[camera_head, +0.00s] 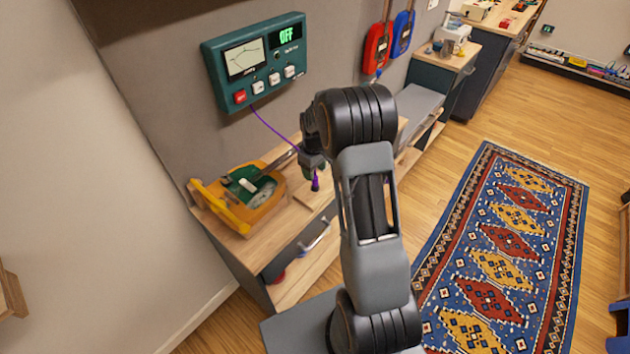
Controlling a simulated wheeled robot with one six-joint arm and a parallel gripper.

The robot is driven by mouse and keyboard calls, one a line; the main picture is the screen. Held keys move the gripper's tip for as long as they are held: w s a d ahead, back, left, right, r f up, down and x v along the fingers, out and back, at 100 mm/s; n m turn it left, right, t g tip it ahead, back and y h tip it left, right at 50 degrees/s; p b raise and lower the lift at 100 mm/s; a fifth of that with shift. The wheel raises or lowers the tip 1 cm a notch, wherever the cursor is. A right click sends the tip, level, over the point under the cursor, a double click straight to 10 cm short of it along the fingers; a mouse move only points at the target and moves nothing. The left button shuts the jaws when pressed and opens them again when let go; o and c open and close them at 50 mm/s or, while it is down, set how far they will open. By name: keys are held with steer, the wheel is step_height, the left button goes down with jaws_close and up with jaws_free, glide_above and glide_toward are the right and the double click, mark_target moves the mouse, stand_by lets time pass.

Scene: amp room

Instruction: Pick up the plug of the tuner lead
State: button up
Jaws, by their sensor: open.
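A green tuner box (256,62) hangs on the grey wall, with a dial, several buttons and a display reading OFF. A purple lead (275,130) runs from its underside down to the right and passes behind my gripper. The purple plug (316,184) shows just below my gripper (314,172), over the wooden bench top. My gripper is open, pointing down, with its fingers at the upper end of the plug. My arm and the small view hide whether the fingers straddle the plug or only stand beside it.
Red (376,48) and blue (402,33) guitar-like objects hang on the wall. A patterned rug (500,240) covers the floor at right.

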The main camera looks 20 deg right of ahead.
mark_target(315, 175)
steer(key=shift+d+f+p, duration=0.1)
steer(key=shift+f+p, duration=0.6)
steer(key=shift+f, duration=1.7)
jaws_close()
